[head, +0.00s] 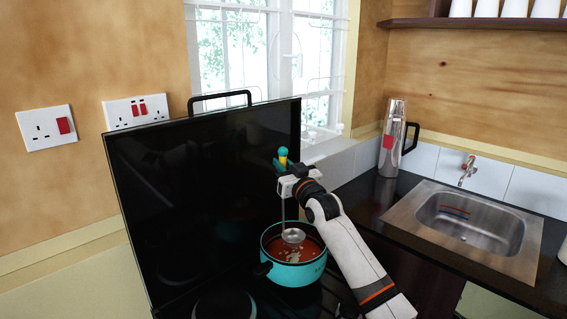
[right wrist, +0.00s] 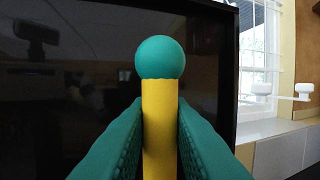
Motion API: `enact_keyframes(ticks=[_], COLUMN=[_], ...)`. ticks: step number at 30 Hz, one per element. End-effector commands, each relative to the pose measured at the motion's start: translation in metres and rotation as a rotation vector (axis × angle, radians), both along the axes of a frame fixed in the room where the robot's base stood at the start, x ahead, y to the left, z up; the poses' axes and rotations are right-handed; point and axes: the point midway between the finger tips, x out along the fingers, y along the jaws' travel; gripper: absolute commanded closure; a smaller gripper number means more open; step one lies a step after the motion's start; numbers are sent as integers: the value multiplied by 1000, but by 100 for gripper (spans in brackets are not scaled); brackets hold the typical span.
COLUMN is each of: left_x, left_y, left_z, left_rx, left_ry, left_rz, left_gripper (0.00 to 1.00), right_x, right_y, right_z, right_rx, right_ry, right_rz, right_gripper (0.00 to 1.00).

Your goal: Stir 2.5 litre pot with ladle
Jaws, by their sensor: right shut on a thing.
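A teal pot (head: 291,269) with reddish soup stands on the dark stove at the lower middle of the head view. The ladle (head: 293,236) hangs upright, its metal bowl at the far part of the pot opening. I cannot tell how far the bowl is in the soup. My right gripper (head: 284,166) is shut on the ladle's handle above the pot. In the right wrist view, the yellow handle with a teal ball end (right wrist: 160,120) stands between the two teal fingers. My left gripper is not in view.
A black raised stove lid (head: 200,190) stands behind the pot. A steel sink (head: 470,222) with a tap (head: 467,168) is at the right. A steel flask (head: 392,140) stands at the back of the dark counter.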

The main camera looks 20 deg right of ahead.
Motion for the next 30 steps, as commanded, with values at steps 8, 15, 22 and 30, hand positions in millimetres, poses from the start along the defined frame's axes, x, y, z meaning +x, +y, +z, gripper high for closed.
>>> enact_keyframes(ticks=[8, 15, 22, 30], left_x=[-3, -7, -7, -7], left_y=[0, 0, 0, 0], left_z=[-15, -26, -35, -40], left_rx=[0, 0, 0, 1], left_ry=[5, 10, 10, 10], left_rz=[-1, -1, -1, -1], left_gripper=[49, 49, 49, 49], right_x=[0, 0, 0, 0], right_y=[0, 0, 0, 0], right_z=[-25, -45, -61, -70], right_rx=[0, 0, 0, 0], right_ry=[0, 0, 1, -1], right_rz=[0, 0, 0, 0], right_gripper=[100, 100, 100, 100])
